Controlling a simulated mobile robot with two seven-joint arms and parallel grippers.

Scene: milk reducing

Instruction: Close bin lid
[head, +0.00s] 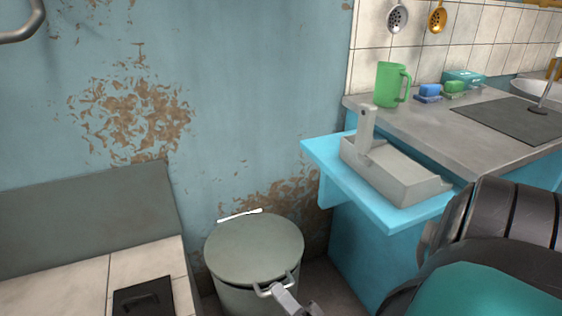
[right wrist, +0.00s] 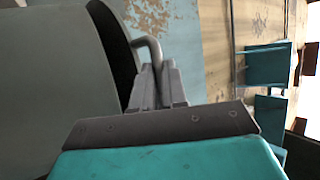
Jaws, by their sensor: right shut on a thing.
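The bin (head: 250,300) is a grey-green round can on the floor by the peeling wall. Its round lid (head: 254,245) lies over the top in the head view, nearly level. A pale handle (head: 264,291) sticks out at the lid's front edge, and it also shows in the right wrist view (right wrist: 150,47). My right gripper (head: 278,291) is shut on this handle; its fingers also show in the right wrist view (right wrist: 158,82). A dark band shows beside the handle in that view; I cannot tell whether it is a gap under the lid. My left gripper is not in view.
A blue-sided counter (head: 385,215) stands right of the bin, with a grey device (head: 390,172) on its lower shelf and a green mug (head: 389,85) above. A tiled ledge (head: 70,275) is at the left. A white stick-like piece (head: 240,215) shows behind the lid.

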